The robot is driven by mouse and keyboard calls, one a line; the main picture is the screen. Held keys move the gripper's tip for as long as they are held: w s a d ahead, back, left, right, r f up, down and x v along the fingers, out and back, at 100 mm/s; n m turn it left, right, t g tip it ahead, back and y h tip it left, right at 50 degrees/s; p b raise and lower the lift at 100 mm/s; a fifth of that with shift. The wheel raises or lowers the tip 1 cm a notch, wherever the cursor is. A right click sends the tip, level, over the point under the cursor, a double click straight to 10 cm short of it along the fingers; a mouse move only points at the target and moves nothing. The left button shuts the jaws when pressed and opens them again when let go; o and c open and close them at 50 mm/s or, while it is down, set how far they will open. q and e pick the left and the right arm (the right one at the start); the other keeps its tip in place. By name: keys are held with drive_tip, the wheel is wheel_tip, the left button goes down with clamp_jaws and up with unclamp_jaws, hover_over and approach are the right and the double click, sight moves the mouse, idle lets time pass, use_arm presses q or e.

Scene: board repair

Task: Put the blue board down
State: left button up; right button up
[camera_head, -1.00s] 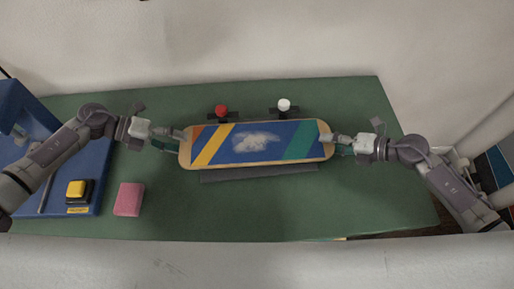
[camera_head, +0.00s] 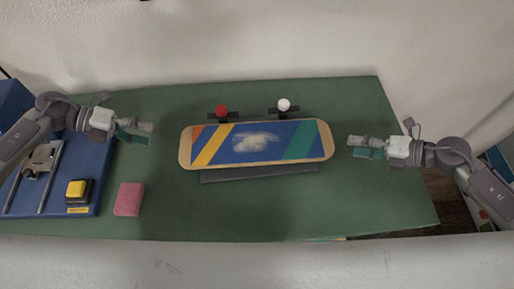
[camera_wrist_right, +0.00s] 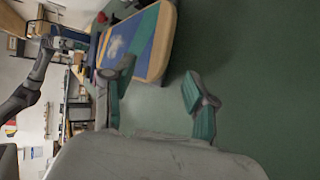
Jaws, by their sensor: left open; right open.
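The blue board (camera_head: 268,151) has yellow, orange and green stripes and a pale cloud-like patch. It rests level on a dark grey support (camera_head: 258,174) in the middle of the green table. My left gripper (camera_head: 147,132) is open and empty, apart from the board's left end. My right gripper (camera_head: 356,147) is open and empty, a little to the right of the board's right end. In the right wrist view the board (camera_wrist_right: 136,45) lies beyond the open fingers of my right gripper (camera_wrist_right: 157,95).
A red knob (camera_head: 221,110) and a white knob (camera_head: 284,105) stand behind the board. A pink block (camera_head: 129,199) lies at the front left, beside a blue base (camera_head: 92,160) with a yellow button (camera_head: 76,188). The green table (camera_head: 380,205) is clear at the front right.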

drive_tip(key=shift+v, duration=2.05)
